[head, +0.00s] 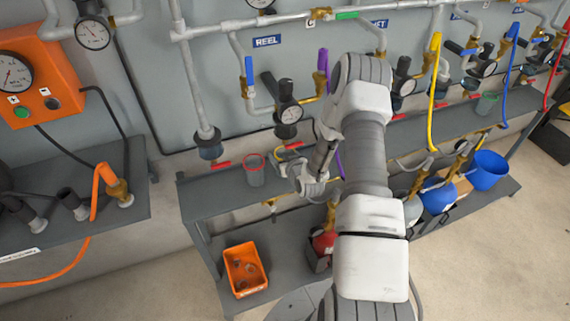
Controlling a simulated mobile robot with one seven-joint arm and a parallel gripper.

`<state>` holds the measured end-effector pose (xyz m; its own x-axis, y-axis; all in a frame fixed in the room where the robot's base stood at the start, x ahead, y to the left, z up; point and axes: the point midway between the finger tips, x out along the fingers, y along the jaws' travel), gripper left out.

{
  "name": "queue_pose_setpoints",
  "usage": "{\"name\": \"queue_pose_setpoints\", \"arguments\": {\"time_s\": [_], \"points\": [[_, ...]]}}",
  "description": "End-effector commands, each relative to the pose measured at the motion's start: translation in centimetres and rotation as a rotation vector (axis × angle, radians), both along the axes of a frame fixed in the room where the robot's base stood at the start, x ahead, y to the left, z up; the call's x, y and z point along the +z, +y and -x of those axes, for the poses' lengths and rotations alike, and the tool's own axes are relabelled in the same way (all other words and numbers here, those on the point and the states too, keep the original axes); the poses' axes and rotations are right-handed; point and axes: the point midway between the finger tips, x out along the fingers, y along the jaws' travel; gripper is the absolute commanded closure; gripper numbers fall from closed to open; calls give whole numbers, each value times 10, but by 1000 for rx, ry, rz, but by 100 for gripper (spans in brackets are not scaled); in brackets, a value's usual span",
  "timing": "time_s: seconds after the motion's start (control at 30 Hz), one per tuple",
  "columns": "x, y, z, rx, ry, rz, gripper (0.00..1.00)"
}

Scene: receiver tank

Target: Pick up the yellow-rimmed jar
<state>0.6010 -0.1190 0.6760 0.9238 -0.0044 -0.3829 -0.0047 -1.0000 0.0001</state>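A small yellow arc (291,147) shows on the upper shelf just behind my gripper; it may be the rim of the yellow-rimmed jar, but the gripper and wrist hide most of what is there. My gripper (297,174) is over the front part of the upper shelf, close to that spot. Its fingers are small and partly overlapped, so I cannot tell whether they are open or hold anything. A clear jar with a red rim (255,171) stands upright on the shelf to the left of the gripper, apart from it.
A green-rimmed jar (487,104) stands far right on the upper shelf (205,197). Pipes, gauges and valves (289,113) line the wall behind. An orange bin (246,270) and a blue bucket (488,170) sit on the lower shelf.

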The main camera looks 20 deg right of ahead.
Motion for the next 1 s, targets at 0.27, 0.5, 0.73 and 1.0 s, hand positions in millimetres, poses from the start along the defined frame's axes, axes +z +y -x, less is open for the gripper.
{"name": "queue_pose_setpoints", "arguments": {"time_s": [0.27, 0.5, 0.73, 1.0], "points": [[0, 0, 0, 0, -1, 0, 86], [2, 0, 0, 0, -1, 1, 91], [7, 0, 11, 0, 1, 0, 91], [6, 0, 60, -2, 3, -1, 91]]}}
